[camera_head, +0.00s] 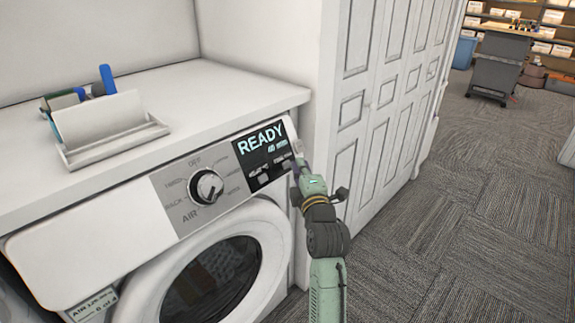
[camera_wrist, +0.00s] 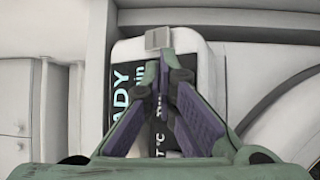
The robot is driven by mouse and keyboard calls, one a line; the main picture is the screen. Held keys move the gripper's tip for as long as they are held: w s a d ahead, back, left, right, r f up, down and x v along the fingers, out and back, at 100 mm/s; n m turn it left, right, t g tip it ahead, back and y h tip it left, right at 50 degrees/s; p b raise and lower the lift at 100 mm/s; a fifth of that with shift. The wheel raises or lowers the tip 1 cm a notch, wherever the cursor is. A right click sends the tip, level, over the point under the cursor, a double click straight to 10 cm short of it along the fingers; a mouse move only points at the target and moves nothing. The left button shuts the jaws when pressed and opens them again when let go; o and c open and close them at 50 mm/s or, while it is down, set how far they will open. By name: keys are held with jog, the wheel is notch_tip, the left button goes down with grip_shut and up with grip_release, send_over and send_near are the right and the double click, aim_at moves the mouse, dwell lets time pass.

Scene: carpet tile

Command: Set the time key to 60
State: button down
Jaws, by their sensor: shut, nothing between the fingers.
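The dryer's black display (camera_head: 264,152) reads READY, with a smaller line ending in "min" whose digits are hard to read. In the wrist view the display (camera_wrist: 122,92) is partly covered by my fingers. Small grey keys sit below the display, one at left (camera_head: 263,179) and one near my gripper (camera_head: 286,165). Another pale grey key (camera_head: 298,147) is at the panel's right end; a grey square key (camera_wrist: 157,38) shows just beyond my fingertips in the wrist view. My gripper (camera_head: 298,166) is shut and empty, close to the panel's right end. I cannot tell whether it touches a key.
A round dial (camera_head: 206,187) is left of the display, above the round door (camera_head: 212,280). A white tray (camera_head: 110,135) with blue-handled items stands on the white top. White panelled doors (camera_head: 385,100) stand close at right. Carpet (camera_head: 470,200) is open at far right.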

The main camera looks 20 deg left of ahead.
dwell(0.7)
jog(key=shift+w+a+f+b, duration=0.15)
jog(key=shift+a+f+b, duration=0.05)
jog(key=shift+a+b, duration=0.2)
jog(key=shift+w+a+f, duration=0.1)
jog(key=shift+a+f, duration=0.05)
jog(key=shift+a, duration=0.15)
dwell(0.8)
jog(key=shift+d, duration=0.1)
jog(key=shift+s+d+r+b, duration=0.25)
jog(key=shift+d+r+b, duration=0.15)
jog(key=shift+d, duration=0.2)
jog(key=shift+s+d+r, duration=0.25)
jog(key=shift+d+r, duration=0.1)
jog(key=shift+d, duration=0.35)
jog(key=shift+s+d+r, duration=0.3)
jog(key=shift+d+r, duration=0.05)
jog(key=shift+d, duration=0.35)
jog(key=shift+s+d+r, duration=0.25)
jog(key=shift+d+r, duration=0.1)
jog(key=shift+d, duration=0.35)
jog(key=shift+a, duration=0.1)
dwell(0.8)
